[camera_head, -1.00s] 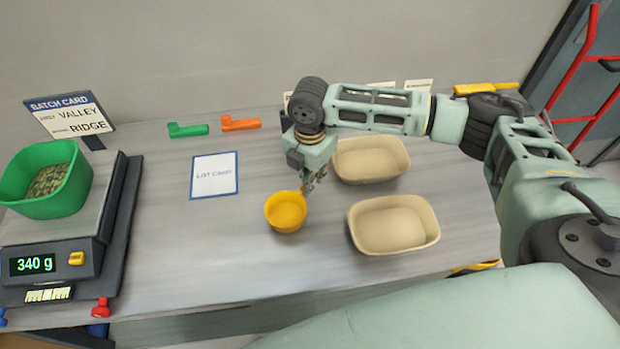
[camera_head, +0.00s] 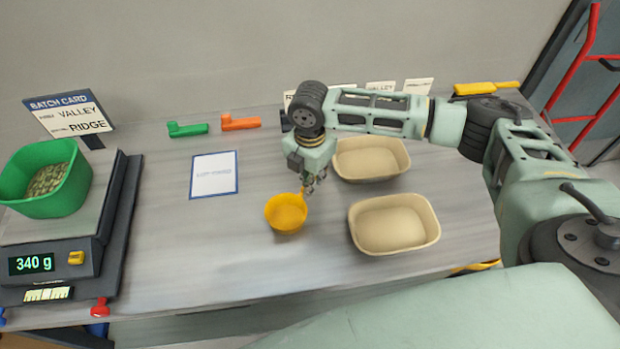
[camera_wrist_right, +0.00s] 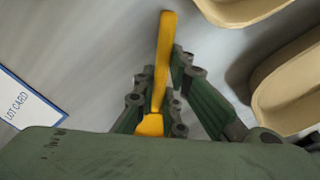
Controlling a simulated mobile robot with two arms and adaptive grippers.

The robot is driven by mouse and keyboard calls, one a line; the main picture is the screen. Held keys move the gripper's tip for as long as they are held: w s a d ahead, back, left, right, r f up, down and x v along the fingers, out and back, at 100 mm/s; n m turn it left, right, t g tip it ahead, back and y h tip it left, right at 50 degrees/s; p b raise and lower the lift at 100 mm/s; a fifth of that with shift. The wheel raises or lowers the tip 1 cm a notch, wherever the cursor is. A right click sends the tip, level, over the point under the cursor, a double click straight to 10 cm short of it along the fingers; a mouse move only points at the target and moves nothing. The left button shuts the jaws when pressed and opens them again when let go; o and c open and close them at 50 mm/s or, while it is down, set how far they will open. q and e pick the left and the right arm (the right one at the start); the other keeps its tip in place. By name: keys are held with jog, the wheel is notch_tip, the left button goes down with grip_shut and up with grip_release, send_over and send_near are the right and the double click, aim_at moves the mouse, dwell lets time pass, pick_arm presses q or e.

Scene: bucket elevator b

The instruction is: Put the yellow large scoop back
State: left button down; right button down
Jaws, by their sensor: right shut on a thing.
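The yellow scoop (camera_head: 286,213) has a round cup and a long handle and is over the middle of the table, left of the two beige tubs. My right gripper (camera_head: 310,186) points down at its handle. In the right wrist view, the yellow handle (camera_wrist_right: 166,45) runs between the fingers of my right gripper (camera_wrist_right: 163,82), which is shut on it. The cup is hidden in that view. I cannot tell whether the cup touches the table. My left gripper is not in view.
Two beige tubs (camera_head: 352,222) (camera_head: 345,174) stand close right of the scoop. A lot card (camera_head: 214,176) lies left. A scale (camera_head: 75,232) reading 340 g bears a green tub (camera_head: 72,200). Green (camera_head: 188,130), orange (camera_head: 240,123) and yellow (camera_head: 486,89) items lie at the back. The front middle is clear.

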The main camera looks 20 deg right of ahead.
jog(key=c, duration=1.7)
grip_release()
jog(key=shift+c, duration=0.2)
